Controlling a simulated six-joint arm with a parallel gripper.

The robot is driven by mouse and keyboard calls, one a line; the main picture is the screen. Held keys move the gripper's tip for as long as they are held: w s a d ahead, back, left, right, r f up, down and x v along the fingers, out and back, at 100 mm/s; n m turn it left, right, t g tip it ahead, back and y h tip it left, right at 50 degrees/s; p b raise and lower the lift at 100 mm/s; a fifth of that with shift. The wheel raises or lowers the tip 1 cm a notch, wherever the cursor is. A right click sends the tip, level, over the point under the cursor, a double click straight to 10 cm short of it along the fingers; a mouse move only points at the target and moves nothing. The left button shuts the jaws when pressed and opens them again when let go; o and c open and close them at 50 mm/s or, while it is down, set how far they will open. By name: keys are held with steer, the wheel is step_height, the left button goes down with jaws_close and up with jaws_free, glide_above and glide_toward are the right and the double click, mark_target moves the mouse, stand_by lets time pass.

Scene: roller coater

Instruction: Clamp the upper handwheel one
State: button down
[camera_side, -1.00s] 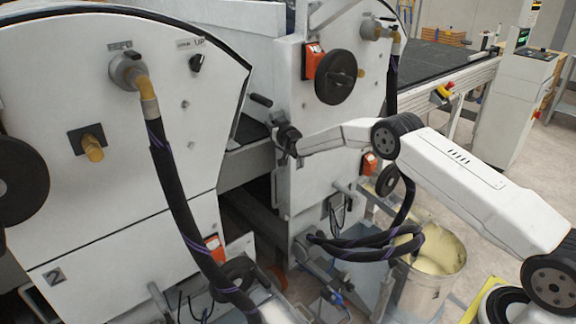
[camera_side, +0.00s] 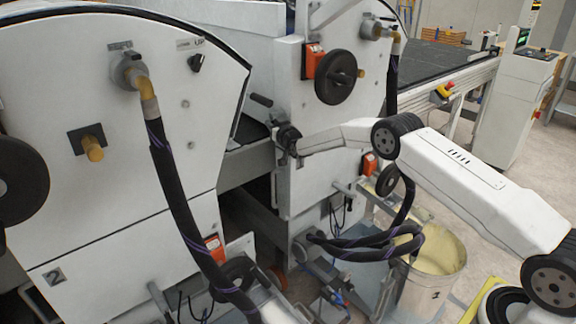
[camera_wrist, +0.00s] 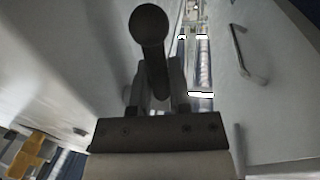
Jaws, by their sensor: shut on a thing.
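The upper handwheel (camera_side: 336,76) is a dark round wheel with a small crank knob on the white machine panel, next to an orange plate. My gripper (camera_side: 283,136) is below and left of it, apart from it, at the edge of the panel. In the wrist view my gripper (camera_wrist: 157,88) is shut on a dark clamp lever (camera_wrist: 150,28) with a round ball end. The lever stands up between the two fingers. In the side view the gripper mostly hides this lever.
Another short dark lever (camera_side: 261,100) sticks out above my gripper. A smaller dark wheel (camera_side: 387,181) is low on the right. Black hoses (camera_side: 360,245) loop beside a bucket (camera_side: 432,275). In the wrist view white panels flank the gripper, with a metal handle (camera_wrist: 240,50) at right.

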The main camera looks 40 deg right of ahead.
steer(key=shift+g, duration=0.3)
steer(key=shift+s+r+g, duration=0.1)
steer(key=shift+s+g, duration=0.05)
steer(key=shift+g, duration=0.35)
steer(key=shift+s+d+g, duration=0.15)
steer(key=shift+s+g, duration=0.15)
steer(key=shift+g, duration=0.8)
steer(key=shift+n+y, duration=0.3)
steer(key=c, duration=0.6)
jaws_free()
steer(key=shift+s+a, duration=0.2)
steer(key=shift+v, duration=3.75)
